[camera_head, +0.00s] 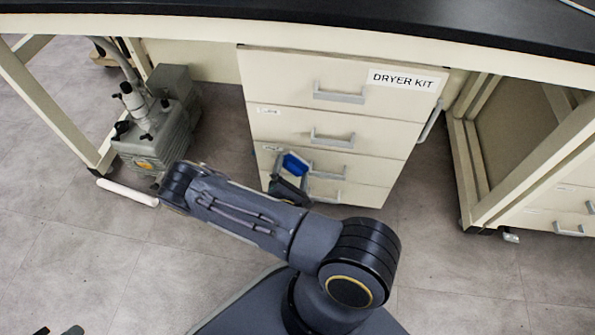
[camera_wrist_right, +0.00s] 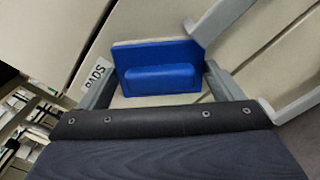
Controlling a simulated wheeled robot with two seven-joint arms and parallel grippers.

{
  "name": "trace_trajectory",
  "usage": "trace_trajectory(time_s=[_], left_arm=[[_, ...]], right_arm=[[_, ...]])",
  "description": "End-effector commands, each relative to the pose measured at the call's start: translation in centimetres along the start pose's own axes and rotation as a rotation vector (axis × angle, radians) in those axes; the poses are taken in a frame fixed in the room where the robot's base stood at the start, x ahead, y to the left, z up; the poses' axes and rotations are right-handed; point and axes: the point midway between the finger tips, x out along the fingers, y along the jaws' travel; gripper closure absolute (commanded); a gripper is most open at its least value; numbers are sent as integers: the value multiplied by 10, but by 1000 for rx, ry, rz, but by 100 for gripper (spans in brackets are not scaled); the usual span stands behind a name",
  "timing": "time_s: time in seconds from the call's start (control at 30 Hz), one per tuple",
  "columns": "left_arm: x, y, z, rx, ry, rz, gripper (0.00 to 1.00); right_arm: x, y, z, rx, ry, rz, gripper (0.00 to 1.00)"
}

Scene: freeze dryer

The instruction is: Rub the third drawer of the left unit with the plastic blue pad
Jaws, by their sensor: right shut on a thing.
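The left unit (camera_head: 262,75) is a cream cabinet with a stack of drawers under the bench. Its third drawer (camera_head: 375,172) has a grey handle and is partly hidden by my right gripper. The plastic blue pad (camera_head: 295,164) is in front of the drawer's left part. My right gripper (camera_head: 291,170) is shut on the pad. In the right wrist view the pad (camera_wrist_right: 155,52) sits between the two grey fingers, facing a cream drawer front beside a label reading PADS (camera_wrist_right: 97,75). Whether the pad touches the front I cannot tell.
A grey pump (camera_head: 155,125) stands on the floor left of the unit. A white rod (camera_head: 127,192) lies near it. The black bench top (camera_head: 400,22) overhangs the drawers. Another cream unit (camera_head: 560,215) stands at the right, with open floor between.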

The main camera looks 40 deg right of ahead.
Motion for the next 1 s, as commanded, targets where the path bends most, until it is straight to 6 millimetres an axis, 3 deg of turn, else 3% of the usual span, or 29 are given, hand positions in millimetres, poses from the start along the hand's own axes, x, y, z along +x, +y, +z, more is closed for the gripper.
trace_trajectory(time_s=[1.0], left_arm=[[6,-3,3,0,0,0,100]], right_arm=[[0,44,-43,4,0,6,35]])
